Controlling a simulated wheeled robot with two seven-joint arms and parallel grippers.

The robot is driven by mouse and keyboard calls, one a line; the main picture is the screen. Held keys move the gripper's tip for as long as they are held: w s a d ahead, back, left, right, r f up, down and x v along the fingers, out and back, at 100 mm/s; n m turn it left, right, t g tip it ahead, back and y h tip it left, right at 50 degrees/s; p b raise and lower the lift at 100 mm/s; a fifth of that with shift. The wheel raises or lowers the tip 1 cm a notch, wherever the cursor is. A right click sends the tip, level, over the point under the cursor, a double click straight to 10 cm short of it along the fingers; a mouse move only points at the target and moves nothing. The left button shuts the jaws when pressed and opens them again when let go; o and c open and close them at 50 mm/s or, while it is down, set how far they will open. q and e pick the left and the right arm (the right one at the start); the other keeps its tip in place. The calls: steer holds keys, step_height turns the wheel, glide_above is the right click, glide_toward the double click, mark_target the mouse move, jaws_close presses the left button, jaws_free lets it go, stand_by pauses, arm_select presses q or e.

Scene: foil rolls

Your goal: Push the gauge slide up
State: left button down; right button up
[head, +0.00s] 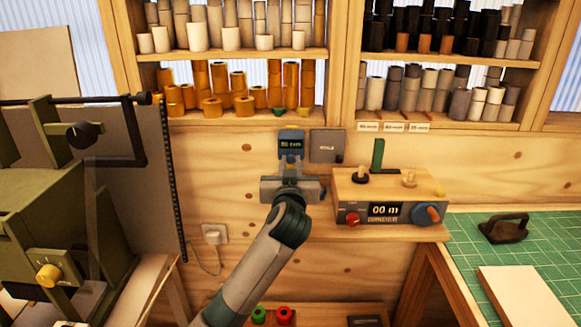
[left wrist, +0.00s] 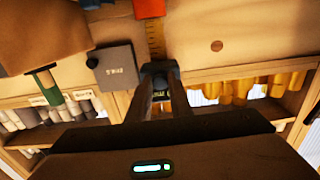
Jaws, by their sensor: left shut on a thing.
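The gauge slide (head: 291,141) is a small dark blue-grey block with a lit readout, on the wooden wall just below the shelf of gold rolls. My left gripper (head: 290,170) is right below it in the head view. In the left wrist view, the two fingers of the left gripper (left wrist: 160,92) close on the slide (left wrist: 160,70). A yellow scale strip (left wrist: 156,38) runs along the wall from the slide toward an orange-red block (left wrist: 149,7). The fingers hide part of the slide. My right gripper is not in view.
A grey plate (head: 326,146) is fixed beside the slide. A wooden box with a "00 m" display (head: 384,211) and knobs stands to the right on a ledge. A green machine (head: 60,200) is at left. Shelves of rolls (head: 230,105) are above.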

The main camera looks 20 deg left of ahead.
arm_select(q)
steer(key=c, duration=1.6)
jaws_free()
steer(key=shift+r, duration=0.35)
steer(key=shift+f, duration=0.1)
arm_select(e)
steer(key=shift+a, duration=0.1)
arm_select(q)
steer(key=shift+s+f, duration=0.1)
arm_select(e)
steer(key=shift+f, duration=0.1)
